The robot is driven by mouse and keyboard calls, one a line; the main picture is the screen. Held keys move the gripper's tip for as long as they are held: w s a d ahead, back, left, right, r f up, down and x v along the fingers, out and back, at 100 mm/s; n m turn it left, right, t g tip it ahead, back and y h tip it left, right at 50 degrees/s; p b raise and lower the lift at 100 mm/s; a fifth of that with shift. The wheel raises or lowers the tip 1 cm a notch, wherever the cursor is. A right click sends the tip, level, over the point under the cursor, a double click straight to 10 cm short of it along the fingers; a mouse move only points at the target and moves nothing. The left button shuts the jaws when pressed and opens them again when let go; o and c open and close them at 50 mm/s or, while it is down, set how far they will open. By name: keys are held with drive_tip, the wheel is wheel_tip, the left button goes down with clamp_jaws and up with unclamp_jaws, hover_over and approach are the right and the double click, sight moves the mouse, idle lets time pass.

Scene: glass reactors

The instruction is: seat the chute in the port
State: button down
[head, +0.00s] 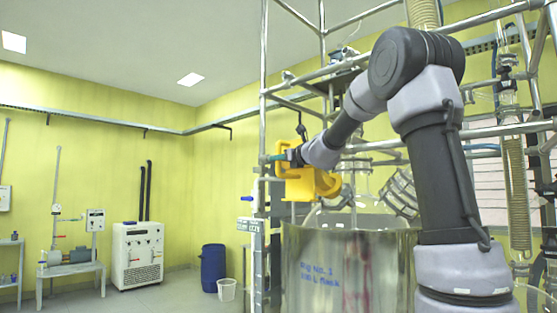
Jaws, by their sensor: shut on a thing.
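A yellow piece (308,184), which I take to be the chute, hangs at the end of my arm, above the left part of the steel vessel (345,266). My gripper (288,158) is at the top of the yellow piece and shut on it; its fingertips are small and partly hidden. Clear glass necks (400,194) show above the vessel's rim, to the right of the yellow piece. I cannot tell which opening is the port, and the yellow piece's lower end is not clear against the glass.
Steel frame tubes (263,80) stand close around the vessel, with an upright just left of my gripper. Glass columns (515,170) stand at the right. A blue drum (213,268), a white bucket (227,290) and a white cabinet (138,255) stand left, with open floor before them.

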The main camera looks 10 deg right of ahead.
drive_tip(key=shift+w+d+f, duration=0.65)
drive_tip(key=shift+d+f, duration=0.25)
drive_tip(key=shift+f, duration=0.05)
drive_tip(key=shift+w+d+f, duration=0.65)
drive_tip(key=shift+d+f, duration=0.25)
idle(1.1)
drive_tip(key=c, duration=0.8)
unclamp_jaws()
drive_tip(key=shift+c, duration=0.2)
drive_tip(key=shift+s, duration=0.1)
drive_tip(key=shift+s+d+f, duration=0.25)
drive_tip(key=shift+s+d, duration=0.15)
drive_tip(key=shift+s, duration=0.25)
drive_tip(key=shift+s+d+f, duration=0.2)
drive_tip(key=shift+s+d, duration=0.15)
drive_tip(key=shift+s, duration=0.25)
drive_tip(key=v, duration=0.7)
drive_tip(key=o, duration=0.6)
drive_tip(key=shift+c, duration=0.2)
